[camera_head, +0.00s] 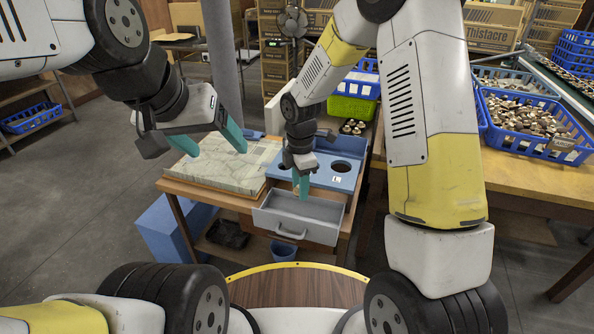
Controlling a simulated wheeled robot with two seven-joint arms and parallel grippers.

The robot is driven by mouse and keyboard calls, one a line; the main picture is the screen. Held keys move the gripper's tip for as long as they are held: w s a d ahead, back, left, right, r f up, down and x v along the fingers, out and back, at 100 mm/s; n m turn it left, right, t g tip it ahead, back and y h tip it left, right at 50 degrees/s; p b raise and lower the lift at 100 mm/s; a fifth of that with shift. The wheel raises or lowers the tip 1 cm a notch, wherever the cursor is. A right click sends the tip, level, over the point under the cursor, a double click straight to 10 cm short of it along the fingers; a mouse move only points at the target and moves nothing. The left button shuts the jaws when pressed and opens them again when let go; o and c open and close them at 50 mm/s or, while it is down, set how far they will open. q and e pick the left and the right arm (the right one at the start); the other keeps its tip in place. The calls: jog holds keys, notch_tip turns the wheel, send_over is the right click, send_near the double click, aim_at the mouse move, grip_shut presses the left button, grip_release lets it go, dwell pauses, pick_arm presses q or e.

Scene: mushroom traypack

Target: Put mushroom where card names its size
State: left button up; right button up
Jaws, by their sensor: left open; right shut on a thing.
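My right gripper (302,188) points down over the back of the open grey drawer (270,222), in front of the blue panel (322,179). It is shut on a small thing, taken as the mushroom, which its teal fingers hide. The panel has two round dark holes, one behind my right gripper and one to its right. A small white card (336,180) with a dark letter, seemingly L, lies on the panel near the right hole. My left gripper (216,143) is open and empty above the pale marbled board (225,162).
The drawer juts from the wooden table's front, handle toward me. A blue bin (170,228) stands at lower left. A green crate (352,109) and a tray of mushrooms (353,127) are behind.

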jog(key=shift+a+n, duration=0.35)
jog(key=shift+n, duration=0.25)
jog(key=shift+f, duration=6.2)
jog(key=o, duration=1)
